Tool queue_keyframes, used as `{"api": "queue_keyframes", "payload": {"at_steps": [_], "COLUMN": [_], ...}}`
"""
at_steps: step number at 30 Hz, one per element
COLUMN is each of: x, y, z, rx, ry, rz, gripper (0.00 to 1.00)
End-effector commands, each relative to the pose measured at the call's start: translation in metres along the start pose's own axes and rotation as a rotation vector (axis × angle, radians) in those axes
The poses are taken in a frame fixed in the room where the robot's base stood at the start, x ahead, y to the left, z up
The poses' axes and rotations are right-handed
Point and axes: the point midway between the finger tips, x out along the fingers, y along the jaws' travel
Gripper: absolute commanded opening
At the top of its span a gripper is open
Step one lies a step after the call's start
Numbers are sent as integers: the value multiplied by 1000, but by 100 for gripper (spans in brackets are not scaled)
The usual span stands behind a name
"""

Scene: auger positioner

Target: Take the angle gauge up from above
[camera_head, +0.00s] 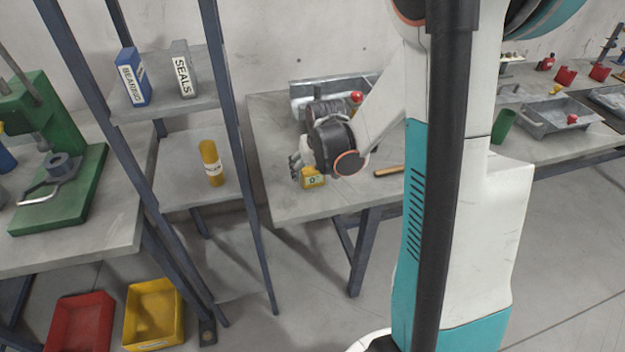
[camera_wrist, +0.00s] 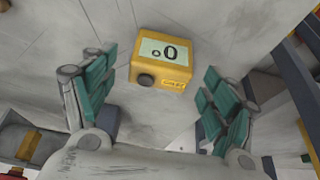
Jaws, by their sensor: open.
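The angle gauge (camera_wrist: 163,62) is a small yellow box with a pale display and a dark round knob. It rests on the grey worktable (camera_head: 310,205). In the head view the gauge (camera_head: 313,180) shows near the table's front left edge, just below my gripper (camera_head: 303,170). In the wrist view my gripper (camera_wrist: 157,95) is open, with its green-padded fingers to the left and right of the gauge. The gauge lies ahead of and between the fingers, with a gap on both sides, and nothing is held.
A metal tray (camera_head: 300,103) with a red item (camera_head: 357,97) stands behind my arm. A wooden-handled tool (camera_head: 388,171) lies right of the gauge.

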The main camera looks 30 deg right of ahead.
Motion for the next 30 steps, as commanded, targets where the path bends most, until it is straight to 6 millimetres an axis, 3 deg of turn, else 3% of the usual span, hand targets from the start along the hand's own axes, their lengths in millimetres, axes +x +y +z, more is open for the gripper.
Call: {"api": "queue_keyframes", "payload": {"at_steps": [1,4,11,12,19,30], "x": [12,23,24,24,24,22], "y": [0,0,0,0,0,0], "z": [1,0,0,0,0,-1], "rx": [0,0,0,0,0,0], "ry": [0,0,0,0,0,0], "rz": [0,0,0,0,0,0], "gripper": [78,78,78,76,25,21]}}
